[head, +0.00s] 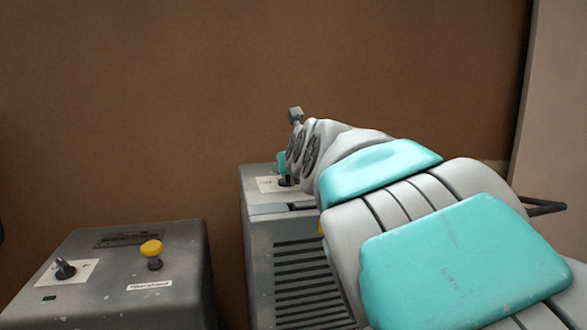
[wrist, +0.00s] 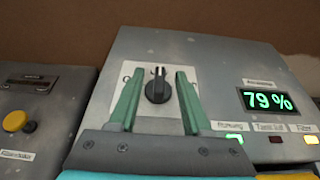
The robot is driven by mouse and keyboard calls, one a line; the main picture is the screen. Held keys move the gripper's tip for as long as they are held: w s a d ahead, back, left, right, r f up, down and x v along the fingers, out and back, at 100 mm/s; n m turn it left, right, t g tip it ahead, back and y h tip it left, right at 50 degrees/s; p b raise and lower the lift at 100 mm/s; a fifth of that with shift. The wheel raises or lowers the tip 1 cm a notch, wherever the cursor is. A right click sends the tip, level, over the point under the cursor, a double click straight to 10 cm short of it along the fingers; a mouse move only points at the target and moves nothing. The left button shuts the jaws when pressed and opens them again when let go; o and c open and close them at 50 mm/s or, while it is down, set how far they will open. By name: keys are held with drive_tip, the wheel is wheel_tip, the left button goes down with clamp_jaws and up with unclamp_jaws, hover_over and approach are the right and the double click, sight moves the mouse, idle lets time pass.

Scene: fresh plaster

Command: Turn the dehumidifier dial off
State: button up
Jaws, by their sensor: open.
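The dehumidifier (head: 258,225) is a grey cabinet with a louvred front; its sloping top fills much of the wrist view (wrist: 215,65). Its black dial (wrist: 158,87) sits on a white plate, with its pointer line about straight up in the picture. Part of the plate's lettering is hidden by my fingers. In the head view the dial (head: 287,181) shows small and dark beside my gripper (head: 283,163). In the wrist view my gripper (wrist: 160,76) is open, with one green finger on each side of the dial. I cannot tell whether either finger touches it.
A lit green display (wrist: 268,100) reads 79 % at right, above small labels and green, red and orange lights. A second grey machine (head: 130,300) stands at left with its own black knob (head: 65,268) and a yellow knob (head: 152,250). A brown wall is behind.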

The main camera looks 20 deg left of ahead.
drive_tip(key=shift+x, duration=2)
drive_tip(key=shift+c, duration=0.4)
clamp_jaws()
